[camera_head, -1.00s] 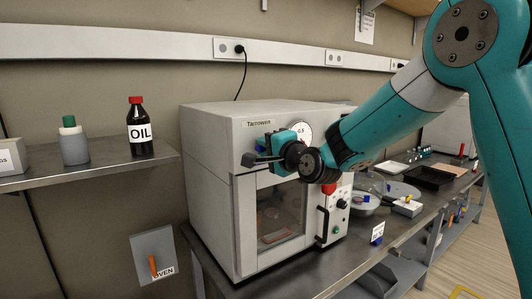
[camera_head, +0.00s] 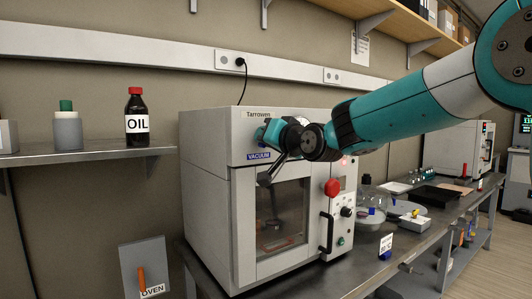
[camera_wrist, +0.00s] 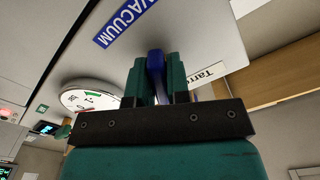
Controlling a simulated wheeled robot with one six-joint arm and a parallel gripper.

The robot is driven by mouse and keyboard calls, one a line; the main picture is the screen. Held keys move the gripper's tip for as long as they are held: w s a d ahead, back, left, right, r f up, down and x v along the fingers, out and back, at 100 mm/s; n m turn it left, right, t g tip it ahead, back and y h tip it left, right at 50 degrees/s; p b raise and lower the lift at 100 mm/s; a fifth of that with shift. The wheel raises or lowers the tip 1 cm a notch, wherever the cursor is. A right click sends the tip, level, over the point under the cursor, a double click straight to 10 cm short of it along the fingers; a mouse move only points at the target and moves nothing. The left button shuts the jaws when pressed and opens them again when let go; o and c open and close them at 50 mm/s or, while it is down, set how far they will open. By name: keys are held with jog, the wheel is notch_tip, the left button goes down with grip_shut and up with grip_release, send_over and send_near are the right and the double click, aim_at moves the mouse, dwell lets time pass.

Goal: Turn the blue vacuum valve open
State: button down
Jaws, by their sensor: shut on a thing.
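The blue vacuum valve handle (camera_wrist: 155,66) stands out from the oven's front panel in the wrist view. My gripper (camera_wrist: 156,80) is shut on it, with one teal finger on each side. The blue VACUUM label (camera_wrist: 125,22) is beside it on the panel. In the head view my gripper (camera_head: 268,134) is at the upper front of the grey Tarrowen oven (camera_head: 208,190), just above the VACUUM label (camera_head: 258,155). The gripper hides the valve handle there. The pressure gauge (camera_wrist: 92,98) shows near the gripper in the wrist view; my wrist covers it in the head view.
A red knob (camera_head: 331,187) and the oven's door handle (camera_head: 326,232) are below my wrist. An oil bottle (camera_head: 137,118) stands on the left shelf (camera_head: 90,154). The bench (camera_head: 350,272) to the right carries trays and glassware.

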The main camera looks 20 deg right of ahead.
jog(key=n+b, duration=0.3)
jog(key=n, duration=0.1)
jog(key=shift+f, duration=0.15)
jog(key=shift+n+b, duration=0.8)
jog(key=shift+b, duration=0.05)
jog(key=shift+r, duration=0.2)
jog(key=c, duration=1.1)
grip_release()
jog(key=shift+c, duration=0.2)
